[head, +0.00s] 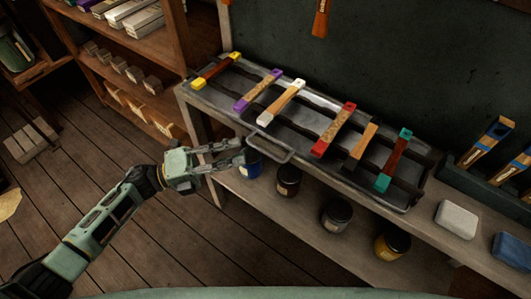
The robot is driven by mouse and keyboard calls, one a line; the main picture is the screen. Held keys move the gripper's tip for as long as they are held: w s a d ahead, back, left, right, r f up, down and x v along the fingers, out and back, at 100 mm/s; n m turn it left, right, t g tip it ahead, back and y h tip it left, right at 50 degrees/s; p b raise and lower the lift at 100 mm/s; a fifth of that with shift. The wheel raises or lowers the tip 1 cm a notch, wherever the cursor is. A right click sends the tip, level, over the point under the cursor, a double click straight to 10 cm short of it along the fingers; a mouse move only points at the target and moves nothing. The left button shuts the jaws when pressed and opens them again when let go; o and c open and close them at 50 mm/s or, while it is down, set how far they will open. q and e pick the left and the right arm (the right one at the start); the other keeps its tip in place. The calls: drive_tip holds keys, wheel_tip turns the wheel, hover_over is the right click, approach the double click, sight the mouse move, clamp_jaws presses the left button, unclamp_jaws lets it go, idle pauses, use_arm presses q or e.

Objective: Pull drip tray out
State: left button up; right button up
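The drip tray (232,109) is a long grey metal tray on top of the bench. Several coloured-handled tools lie across the dark bars over it. A grey loop handle (284,158) sticks out from its front edge. My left gripper (241,151) is just left of this handle, with its two fingers apart and a gap between them. I cannot tell whether a fingertip touches the handle; nothing shows between the fingers. My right gripper is not in view.
A pale block (457,219) and a blue block (513,250) lie at the right. A wooden shelf unit (172,50) stands at the back left. The plank floor at left is mostly clear.

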sight(265, 151)
use_arm(q)
drive_tip(key=shift+m+g, duration=0.8)
drive_tip(key=shift+m, duration=0.1)
drive_tip(key=d, duration=0.1)
drive_tip(key=d+r, duration=0.1)
drive_tip(key=s+d+r+p, duration=0.1)
drive_tip(key=shift+d, duration=0.2)
drive_tip(key=d, duration=0.2)
drive_tip(key=w+d+p, duration=0.1)
drive_tip(key=d, duration=0.1)
drive_tip(key=shift+d+r, duration=0.1)
drive_tip(key=shift+d, duration=0.2)
clamp_jaws()
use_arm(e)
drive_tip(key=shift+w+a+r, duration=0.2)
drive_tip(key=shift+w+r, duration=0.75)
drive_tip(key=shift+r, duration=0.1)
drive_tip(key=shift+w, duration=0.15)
